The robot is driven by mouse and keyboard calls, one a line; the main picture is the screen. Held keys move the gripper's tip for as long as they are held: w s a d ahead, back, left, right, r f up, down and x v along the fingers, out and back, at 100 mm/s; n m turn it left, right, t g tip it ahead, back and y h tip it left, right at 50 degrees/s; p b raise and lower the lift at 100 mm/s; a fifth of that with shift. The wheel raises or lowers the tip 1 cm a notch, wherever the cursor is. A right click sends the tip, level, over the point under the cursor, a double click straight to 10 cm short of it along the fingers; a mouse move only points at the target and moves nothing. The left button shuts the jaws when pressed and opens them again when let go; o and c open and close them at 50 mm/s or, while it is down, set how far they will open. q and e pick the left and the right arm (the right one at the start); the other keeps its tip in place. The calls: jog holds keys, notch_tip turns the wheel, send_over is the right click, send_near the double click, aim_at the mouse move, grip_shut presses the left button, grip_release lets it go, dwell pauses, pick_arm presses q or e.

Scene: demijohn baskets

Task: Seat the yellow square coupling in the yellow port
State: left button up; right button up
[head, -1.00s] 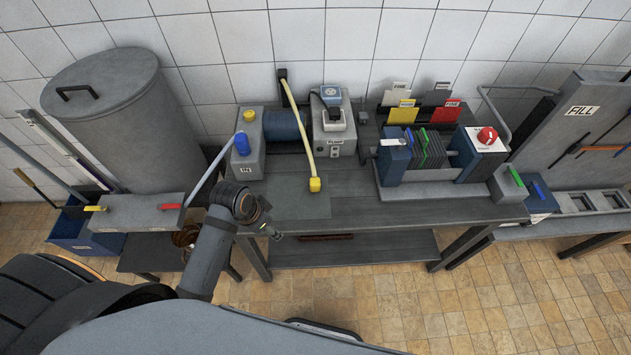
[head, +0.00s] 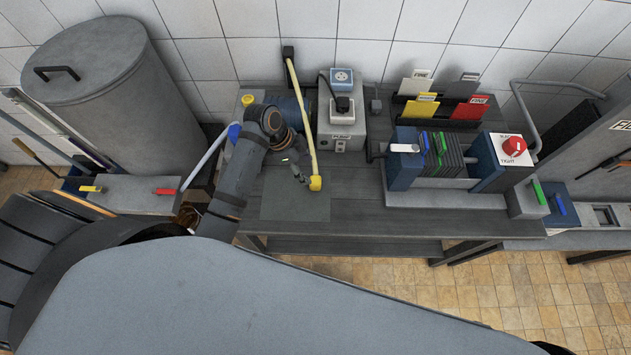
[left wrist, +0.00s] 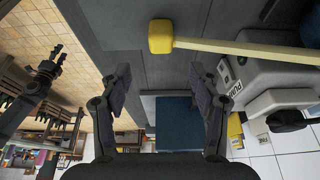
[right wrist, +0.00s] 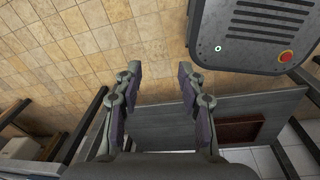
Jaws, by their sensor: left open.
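The yellow square coupling (head: 316,184) is the end of a yellow hose (head: 300,105) and lies at the bench mat's right edge. It also shows in the left wrist view (left wrist: 160,36), beyond my fingertips. My left gripper (head: 299,172) is open, just left of the coupling in the head view, with nothing between its fingers (left wrist: 159,82). A yellow piece (head: 247,100) on the grey block behind my left arm may be the yellow port; my arm hides most of that block. My right gripper (right wrist: 159,78) is open and empty, and shows only in the right wrist view.
A grey pump box (head: 341,127) with a socket stands behind the coupling. A blue plug or knob (head: 234,132) on a pale hose is left of my arm. A plate rack (head: 450,198) stands to the right. The dark mat (head: 290,207) is bare in front.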

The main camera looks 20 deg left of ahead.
aim_at(315, 180)
pick_arm(q)
jog(key=x, duration=0.3)
jog(key=shift+w+d+f, duration=0.1)
jog(key=shift+w+f, duration=0.15)
jog(key=shift+f, duration=0.05)
jog(key=shift+s, duration=0.15)
jog(key=shift+f, duration=0.1)
jog(key=shift+d+f+p, duration=0.15)
jog(key=shift+f+p, duration=0.2)
jog(key=shift+p, duration=0.15)
jog(key=p+x, duration=0.1)
jog(key=x, duration=0.2)
jog(key=shift+f, duration=0.75)
pick_arm(e)
jog(key=shift+t, duration=0.3)
jog(key=w+r, duration=0.1)
jog(key=w, duration=0.1)
jog(key=w+r, duration=0.1)
jog(key=w, duration=0.1)
jog(key=shift+w+r, duration=0.1)
jog(key=shift+r, duration=0.1)
